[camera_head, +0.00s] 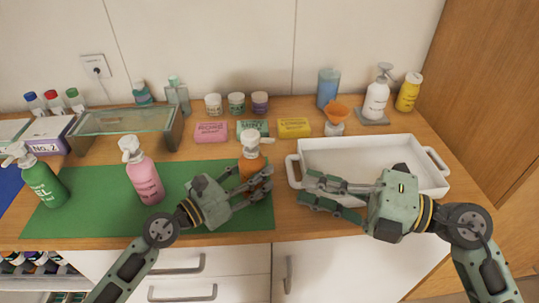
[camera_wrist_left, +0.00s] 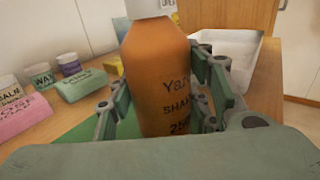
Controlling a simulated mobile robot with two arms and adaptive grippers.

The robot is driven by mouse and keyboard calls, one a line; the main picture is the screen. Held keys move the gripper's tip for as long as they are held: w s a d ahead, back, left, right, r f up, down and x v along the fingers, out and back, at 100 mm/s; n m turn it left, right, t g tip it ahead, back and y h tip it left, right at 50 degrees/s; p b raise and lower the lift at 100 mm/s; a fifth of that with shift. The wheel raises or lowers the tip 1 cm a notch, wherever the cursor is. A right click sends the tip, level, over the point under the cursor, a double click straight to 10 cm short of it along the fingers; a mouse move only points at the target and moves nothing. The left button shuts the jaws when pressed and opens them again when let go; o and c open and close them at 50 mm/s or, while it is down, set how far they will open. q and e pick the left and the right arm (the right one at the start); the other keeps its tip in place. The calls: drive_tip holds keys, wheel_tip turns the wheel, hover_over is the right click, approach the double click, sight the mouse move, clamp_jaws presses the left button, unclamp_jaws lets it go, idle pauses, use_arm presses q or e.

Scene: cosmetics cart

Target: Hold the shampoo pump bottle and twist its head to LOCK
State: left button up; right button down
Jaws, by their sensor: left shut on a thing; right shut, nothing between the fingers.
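The shampoo bottle is orange with a white pump head (camera_head: 250,138) and stands upright at the right end of the green mat (camera_head: 95,220). In the left wrist view the orange bottle (camera_wrist_left: 160,85) fills the middle, with part of the label "Ya.. SHAM.. 2.." showing; its pump head is mostly cut off at the top. My left gripper (camera_head: 254,180) is shut on the bottle's body, one finger on each side. My right gripper (camera_head: 308,190) is shut and empty, to the right of the bottle, over the front left part of the white tray.
A pink pump bottle (camera_head: 145,180) and a green pump bottle (camera_head: 42,182) stand on the mat to the left. The white tray (camera_head: 428,190) is at right. Soap boxes, including a yellow one (camera_head: 294,127), lie behind the bottle. A white pump bottle (camera_head: 376,100) stands at back right.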

sight(258, 138)
drive_tip(key=w+a, duration=0.7)
drive_tip(key=w, duration=0.1)
drive_tip(key=shift+w+a+f, duration=0.15)
drive_tip(key=shift+a, duration=0.15)
drive_tip(key=shift+w+d, duration=0.4)
drive_tip(key=shift+w, duration=0.25)
